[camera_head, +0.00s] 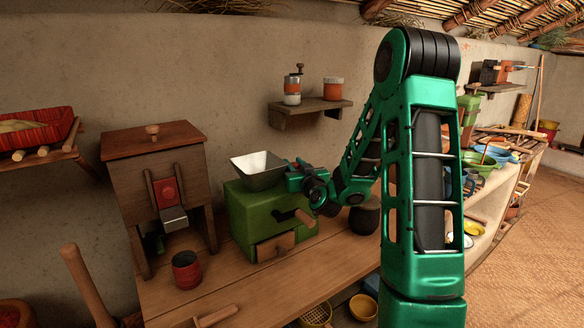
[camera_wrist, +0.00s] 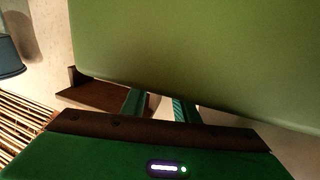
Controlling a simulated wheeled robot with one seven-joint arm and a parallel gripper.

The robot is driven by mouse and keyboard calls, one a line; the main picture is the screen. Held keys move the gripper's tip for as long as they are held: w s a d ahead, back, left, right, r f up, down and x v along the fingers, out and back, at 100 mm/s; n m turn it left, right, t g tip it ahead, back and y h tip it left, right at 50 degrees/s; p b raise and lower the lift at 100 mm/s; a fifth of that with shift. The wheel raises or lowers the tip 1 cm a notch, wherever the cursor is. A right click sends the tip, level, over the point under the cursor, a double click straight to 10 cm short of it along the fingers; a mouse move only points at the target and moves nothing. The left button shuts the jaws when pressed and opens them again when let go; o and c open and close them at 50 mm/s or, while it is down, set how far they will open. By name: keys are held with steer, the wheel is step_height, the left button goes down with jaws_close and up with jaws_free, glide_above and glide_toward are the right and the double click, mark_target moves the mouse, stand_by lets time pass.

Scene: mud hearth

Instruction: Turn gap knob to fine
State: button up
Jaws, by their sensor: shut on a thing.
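My gripper (camera_head: 290,178) is at the grinder's upper right, beside the hopper. In the wrist view my two fingers (camera_wrist: 160,106) reach past the edge of the green body, and their tips are hidden. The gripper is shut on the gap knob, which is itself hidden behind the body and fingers.
A wooden mill box (camera_head: 160,170) with a red-fronted chute stands left of the grinder. A red cup (camera_head: 186,270) is in front of it. A dark round pot (camera_head: 364,216) sits behind my arm. A wall shelf (camera_head: 308,110) holds a hand mill and a jar.

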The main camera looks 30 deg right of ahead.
steer(key=shift+w+a+r, duration=0.1)
steer(key=shift+r, duration=0.05)
steer(key=o, duration=1.1)
steer(key=shift+c, duration=0.2)
